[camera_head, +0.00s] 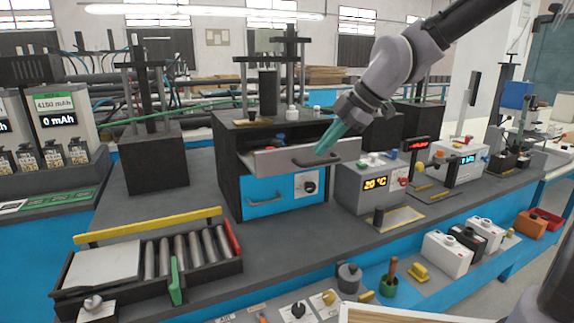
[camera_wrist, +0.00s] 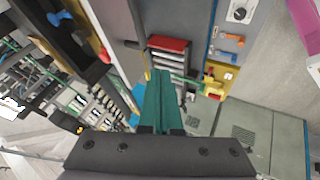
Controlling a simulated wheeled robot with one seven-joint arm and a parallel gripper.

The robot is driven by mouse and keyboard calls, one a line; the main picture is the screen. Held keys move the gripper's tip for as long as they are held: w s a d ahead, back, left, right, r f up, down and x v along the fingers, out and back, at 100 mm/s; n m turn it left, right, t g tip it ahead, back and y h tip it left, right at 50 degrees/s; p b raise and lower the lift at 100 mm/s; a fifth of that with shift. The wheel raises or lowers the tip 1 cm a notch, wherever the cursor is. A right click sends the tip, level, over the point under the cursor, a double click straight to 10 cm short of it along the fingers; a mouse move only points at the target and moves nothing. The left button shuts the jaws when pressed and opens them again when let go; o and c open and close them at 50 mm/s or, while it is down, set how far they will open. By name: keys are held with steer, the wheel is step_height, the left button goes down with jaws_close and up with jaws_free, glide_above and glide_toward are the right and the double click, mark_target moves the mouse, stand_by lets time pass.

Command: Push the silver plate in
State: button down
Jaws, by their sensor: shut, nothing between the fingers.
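A silver plate (camera_head: 272,163) forms the front of an upper drawer and stands out from the dark cabinet (camera_head: 229,172). A dark handle (camera_head: 305,162) runs across the plate. My gripper (camera_head: 322,150) has teal fingers, pressed together and empty, pointing down and left at the right part of the plate, close to the handle. I cannot tell whether the fingertips touch it. In the wrist view the shut fingers (camera_wrist: 160,75) show at the centre; I cannot make out the plate there.
A blue drawer (camera_head: 270,196) with a handle and dial is below the plate. A grey box with a 20 °C display (camera_head: 362,193) stands to the right. A roller tray (camera_head: 239,266) lies in front at left. The dark bench top (camera_head: 290,238) between them is clear.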

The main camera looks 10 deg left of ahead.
mark_target(266, 146)
steer(key=w+a+f, duration=0.4)
steer(key=a+f, duration=0.4)
steer(key=shift+w+a, duration=0.25)
steer(key=shift+w, duration=0.1)
stand_by(0.5)
steer(key=w+a, duration=0.3)
steer(key=w, duration=0.1)
steer(key=w+a, duration=0.4)
steer(key=w, duration=0.1)
steer(key=w+a, duration=0.4)
steer(key=w, duration=0.1)
steer(key=shift+w, duration=0.25)
steer(key=shift+w+a+r, duration=0.15)
steer(key=shift+w+a, duration=0.1)
steer(key=shift+w, duration=0.15)
steer(key=shift+w+r, duration=0.1)
